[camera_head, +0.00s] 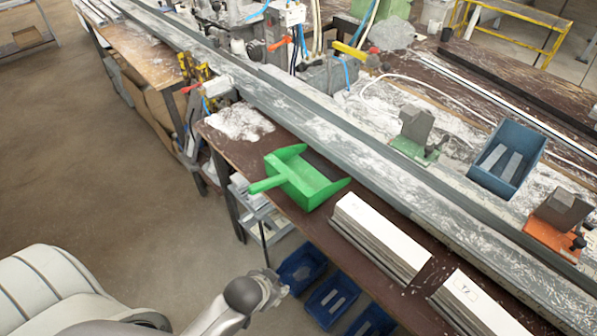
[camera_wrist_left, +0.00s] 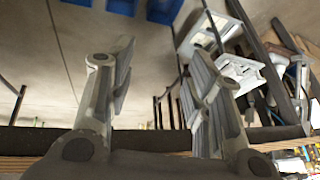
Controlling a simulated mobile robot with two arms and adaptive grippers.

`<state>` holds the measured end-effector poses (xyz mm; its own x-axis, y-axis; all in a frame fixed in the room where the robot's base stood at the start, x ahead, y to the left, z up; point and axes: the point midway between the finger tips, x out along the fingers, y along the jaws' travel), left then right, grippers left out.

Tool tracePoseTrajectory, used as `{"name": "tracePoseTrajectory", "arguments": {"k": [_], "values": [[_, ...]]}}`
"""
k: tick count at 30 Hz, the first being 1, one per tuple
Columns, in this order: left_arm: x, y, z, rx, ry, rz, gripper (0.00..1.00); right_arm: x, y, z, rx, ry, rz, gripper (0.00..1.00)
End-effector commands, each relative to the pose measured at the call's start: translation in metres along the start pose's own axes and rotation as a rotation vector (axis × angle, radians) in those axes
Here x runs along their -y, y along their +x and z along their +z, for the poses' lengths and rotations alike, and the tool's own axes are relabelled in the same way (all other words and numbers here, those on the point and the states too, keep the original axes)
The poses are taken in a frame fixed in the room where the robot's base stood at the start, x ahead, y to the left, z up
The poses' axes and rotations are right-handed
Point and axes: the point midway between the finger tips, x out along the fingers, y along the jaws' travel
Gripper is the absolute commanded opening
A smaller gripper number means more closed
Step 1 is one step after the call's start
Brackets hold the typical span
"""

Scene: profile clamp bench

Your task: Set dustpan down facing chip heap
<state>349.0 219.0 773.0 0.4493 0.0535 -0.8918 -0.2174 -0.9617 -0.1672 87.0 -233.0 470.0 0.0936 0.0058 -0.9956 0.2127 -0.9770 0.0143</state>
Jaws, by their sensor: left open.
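A green dustpan (camera_head: 306,184) lies on the brown bench top near its front edge in the head view. Its handle points left over the edge and its open side faces the grey rail at upper right. A pale chip heap (camera_head: 240,122) lies on the bench to the dustpan's upper left, apart from it. My left gripper (camera_wrist_left: 166,62) shows in the wrist view with two fingers spread and nothing between them. In the head view my arm is low in front of the bench, clear of the dustpan. My right gripper is not in view.
Stacked white profiles (camera_head: 382,237) lie right of the dustpan. A long grey rail (camera_head: 350,160) runs behind it. A blue bin (camera_head: 508,160) and a green-based clamp (camera_head: 414,136) stand beyond. Blue bins (camera_head: 302,266) sit low under the bench. The floor at left is open.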

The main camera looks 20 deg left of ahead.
Motion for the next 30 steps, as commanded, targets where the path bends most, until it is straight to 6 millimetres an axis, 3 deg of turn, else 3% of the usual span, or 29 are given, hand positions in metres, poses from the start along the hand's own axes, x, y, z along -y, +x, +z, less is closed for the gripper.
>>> {"name": "tracePoseTrajectory", "arguments": {"k": [1, 9, 18, 23, 27, 30], "values": [[0.011, -0.018, -0.024, -0.050, 0.017, -0.027, 0.46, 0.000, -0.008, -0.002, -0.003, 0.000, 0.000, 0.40], [0.053, -0.086, -0.130, -0.341, 0.132, -0.189, 0.46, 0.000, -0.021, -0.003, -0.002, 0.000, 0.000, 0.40], [0.078, -0.171, -0.249, -0.745, 0.348, -0.395, 0.46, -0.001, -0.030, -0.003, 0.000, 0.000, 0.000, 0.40], [0.071, -0.224, -0.307, -0.992, 0.529, -0.507, 0.46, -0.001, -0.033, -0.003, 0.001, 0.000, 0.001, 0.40], [0.047, -0.273, -0.349, -1.226, 0.759, -0.601, 0.46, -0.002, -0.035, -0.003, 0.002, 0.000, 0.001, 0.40], [0.021, -0.299, -0.366, -1.376, 0.957, -0.652, 0.46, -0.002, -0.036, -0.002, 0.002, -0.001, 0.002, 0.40]]}}
